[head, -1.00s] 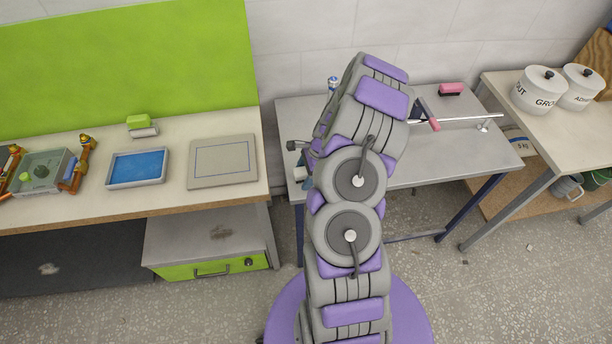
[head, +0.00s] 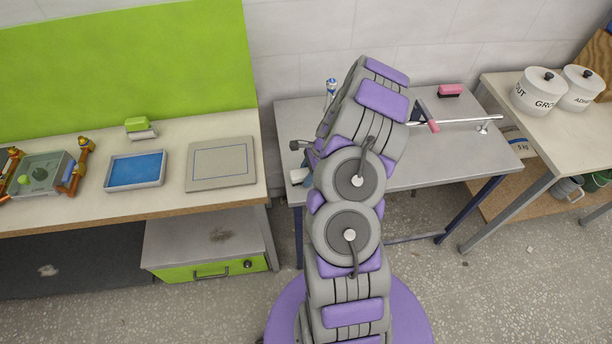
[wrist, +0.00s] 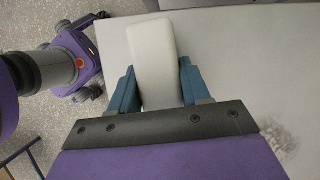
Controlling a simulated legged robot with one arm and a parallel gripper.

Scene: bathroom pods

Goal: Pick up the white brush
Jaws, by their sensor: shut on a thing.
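The white brush (wrist: 154,45) shows in the wrist view as a long white block with rounded corners. It lies between the two blue fingers of my gripper (wrist: 157,68), which is shut on it. Its far end sticks out beyond the fingertips, and no bristles show. A pale grey tabletop lies behind it; I cannot tell whether the brush touches it. In the head view my arm hides most of the gripper; a small pale and teal part shows left of the arm, over the grey table (head: 440,163).
A pink-topped brush (head: 451,90) and a metal rod with a pink handle (head: 433,126) lie on the grey table. A small bottle (head: 331,86) stands behind my arm. Left bench: blue tray (head: 136,170), grey board (head: 221,164). Right bench: white pots (head: 540,91).

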